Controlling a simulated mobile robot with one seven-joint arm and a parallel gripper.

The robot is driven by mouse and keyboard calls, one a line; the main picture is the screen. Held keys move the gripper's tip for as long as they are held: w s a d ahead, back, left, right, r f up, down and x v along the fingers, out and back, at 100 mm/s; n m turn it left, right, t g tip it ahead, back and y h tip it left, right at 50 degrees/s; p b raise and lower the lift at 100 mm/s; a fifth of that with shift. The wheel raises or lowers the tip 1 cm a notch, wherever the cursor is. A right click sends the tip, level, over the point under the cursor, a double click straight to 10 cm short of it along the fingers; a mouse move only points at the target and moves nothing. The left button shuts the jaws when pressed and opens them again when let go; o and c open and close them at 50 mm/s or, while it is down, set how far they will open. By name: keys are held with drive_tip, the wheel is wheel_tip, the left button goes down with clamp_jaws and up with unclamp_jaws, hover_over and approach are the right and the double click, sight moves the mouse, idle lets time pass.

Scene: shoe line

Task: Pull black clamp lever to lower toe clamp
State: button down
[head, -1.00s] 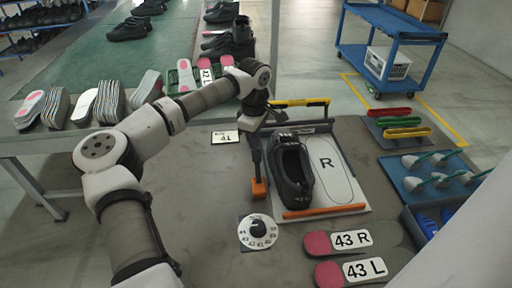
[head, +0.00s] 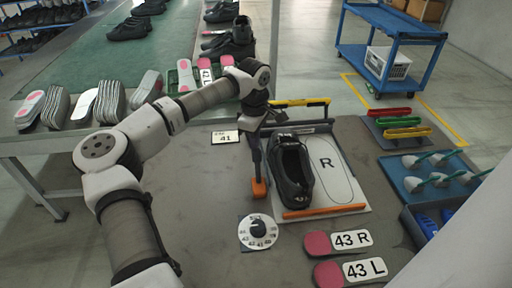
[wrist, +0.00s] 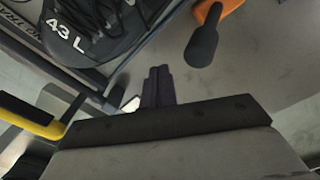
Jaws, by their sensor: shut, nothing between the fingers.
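The black clamp lever (head: 257,160) stands up from an orange base (head: 259,188) left of the black shoe (head: 291,172). In the wrist view, its black grip (wrist: 202,42) rises from the orange part at the top right. My gripper (wrist: 158,72) is shut and empty, its dark fingers together. In that view, the fingertips are left of and below the lever's grip, with a gap in the picture. In the head view, my gripper is above the lever's upper end, and its fingers are hard to make out. I cannot tell which part is the toe clamp.
The shoe, marked 43 L in the wrist view (wrist: 85,22), sits beside a white panel marked R (head: 335,170). A yellow bar (head: 300,102) crosses behind it. A numbered dial (head: 258,232) and pink-ended insoles (head: 318,243) lie in front.

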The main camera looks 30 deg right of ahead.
drive_tip(key=shift+s, duration=0.1)
drive_tip(key=shift+s+a+b, duration=0.35)
drive_tip(key=shift+s+a, duration=0.4)
drive_tip(key=shift+s, duration=0.75)
drive_tip(key=shift+s+a+b, duration=0.4)
drive_tip(key=shift+s+a, duration=0.3)
drive_tip(key=shift+s, duration=0.8)
drive_tip(key=shift+s+a+b, duration=0.35)
drive_tip(key=shift+s+a, duration=0.4)
drive_tip(key=shift+s, duration=0.75)
drive_tip(key=shift+w+d, duration=0.1)
drive_tip(key=shift+w, duration=0.1)
drive_tip(key=shift+w+d, duration=0.25)
drive_tip(key=shift+w, duration=0.3)
wheel_tip(320, 180, up, 9)
drive_tip(key=p, duration=0.5)
